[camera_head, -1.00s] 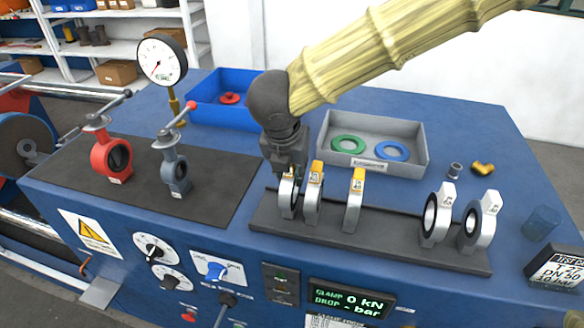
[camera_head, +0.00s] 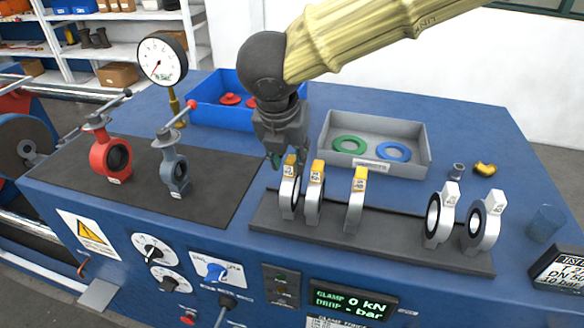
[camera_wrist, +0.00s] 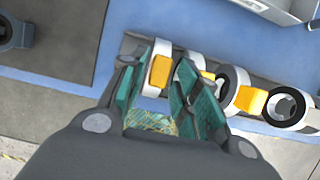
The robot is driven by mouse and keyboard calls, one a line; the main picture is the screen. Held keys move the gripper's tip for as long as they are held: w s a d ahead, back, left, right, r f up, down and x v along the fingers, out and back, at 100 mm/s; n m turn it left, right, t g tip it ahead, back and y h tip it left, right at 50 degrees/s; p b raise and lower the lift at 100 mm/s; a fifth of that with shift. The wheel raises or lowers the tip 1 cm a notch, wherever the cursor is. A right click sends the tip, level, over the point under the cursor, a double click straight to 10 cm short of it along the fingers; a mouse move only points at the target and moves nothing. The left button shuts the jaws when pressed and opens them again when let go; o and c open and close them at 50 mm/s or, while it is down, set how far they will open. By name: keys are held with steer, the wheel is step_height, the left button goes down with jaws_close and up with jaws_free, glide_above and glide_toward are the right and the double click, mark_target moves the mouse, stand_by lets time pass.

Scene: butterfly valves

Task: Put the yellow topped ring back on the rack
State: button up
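Three yellow topped rings stand upright on the dark rack (camera_head: 400,236). The leftmost ring (camera_head: 290,198) is below my gripper (camera_head: 286,156); the middle ring (camera_head: 314,200) is close beside it, and the third ring (camera_head: 355,205) stands farther right. In the wrist view, my gripper (camera_wrist: 158,70) is open, its green-padded fingers spread. The leftmost ring's yellow top (camera_wrist: 160,72) shows in the gap between the fingers. The fingers look clear of the ring, just above its top. The right finger partly covers the middle ring (camera_wrist: 186,66).
Two white topped rings (camera_head: 439,220) (camera_head: 482,226) stand at the rack's right. A grey tray (camera_head: 420,160) with green and blue rings is behind. A blue bin (camera_head: 215,115) holds red parts. Valves (camera_head: 113,158) (camera_head: 174,172) stand left on a dark mat.

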steer(key=b+v, duration=0.1)
steer(key=v, duration=0.5)
steer(key=shift+r, duration=0.15)
stand_by(1.2)
